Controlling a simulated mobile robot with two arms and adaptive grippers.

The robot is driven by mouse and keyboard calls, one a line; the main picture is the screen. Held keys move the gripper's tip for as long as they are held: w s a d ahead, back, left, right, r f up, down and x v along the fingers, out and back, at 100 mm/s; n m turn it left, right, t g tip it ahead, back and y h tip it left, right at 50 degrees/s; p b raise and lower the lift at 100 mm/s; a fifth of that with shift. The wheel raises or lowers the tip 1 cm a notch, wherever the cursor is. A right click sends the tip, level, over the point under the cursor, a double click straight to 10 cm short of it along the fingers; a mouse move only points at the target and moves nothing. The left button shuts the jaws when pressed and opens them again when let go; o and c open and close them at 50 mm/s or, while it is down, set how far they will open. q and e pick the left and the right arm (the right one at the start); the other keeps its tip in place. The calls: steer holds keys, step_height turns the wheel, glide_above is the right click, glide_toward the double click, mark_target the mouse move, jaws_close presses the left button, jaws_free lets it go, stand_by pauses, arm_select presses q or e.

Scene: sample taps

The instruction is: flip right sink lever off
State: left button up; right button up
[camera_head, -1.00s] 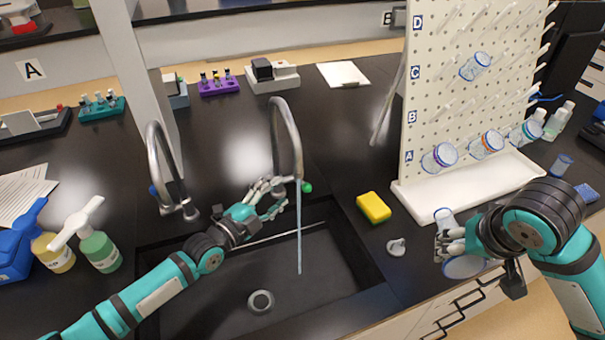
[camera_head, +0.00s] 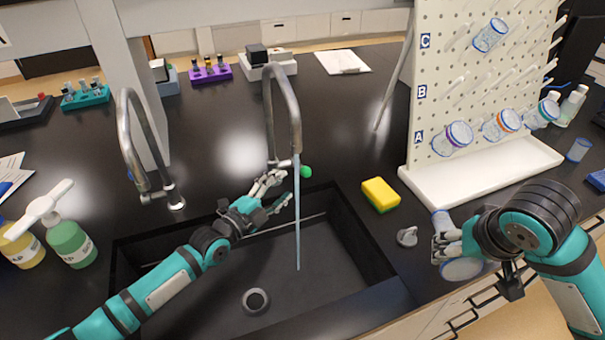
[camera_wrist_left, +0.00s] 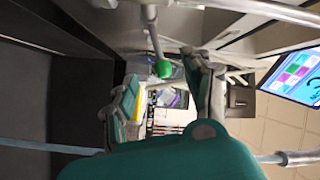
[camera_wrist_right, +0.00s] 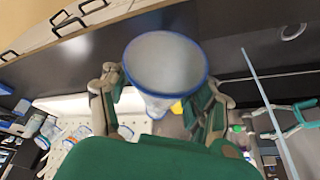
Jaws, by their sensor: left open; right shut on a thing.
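The right sink faucet (camera_head: 284,100) is a curved metal spout with a thin stream of water (camera_head: 298,225) running from it into the dark sink (camera_head: 335,255). Its lever has a green tip (camera_head: 306,171) on the right side of the faucet base. My left gripper (camera_head: 276,191) is open and empty, just below and left of the lever in the head view. In the left wrist view the green tip (camera_wrist_left: 163,68) appears between the spread fingers, with no clear contact. My right gripper (camera_head: 447,246) is shut on a clear blue-rimmed flask (camera_wrist_right: 165,65), with its mouth facing the wrist camera.
A second faucet (camera_head: 128,130) stands left. A yellow sponge (camera_head: 380,194) and a grey stopper (camera_head: 407,236) lie right of the sink. A white pegboard rack (camera_head: 480,80) with several flasks stands at the right. Soap bottles (camera_head: 68,238) stand at the left.

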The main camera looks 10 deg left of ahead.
mark_target(303, 170)
step_height(303, 170, down, 4)
steer(key=b, duration=0.3)
steer(key=shift+w, duration=0.15)
arm_select(q)
steer(key=shift+b+x, duration=0.35)
steer(key=shift+x, duration=4.3)
arm_select(e)
steer(key=shift+f, duration=0.2)
arm_select(q)
steer(key=shift+c, duration=0.4)
steer(key=shift+f, duration=0.1)
jaws_close()
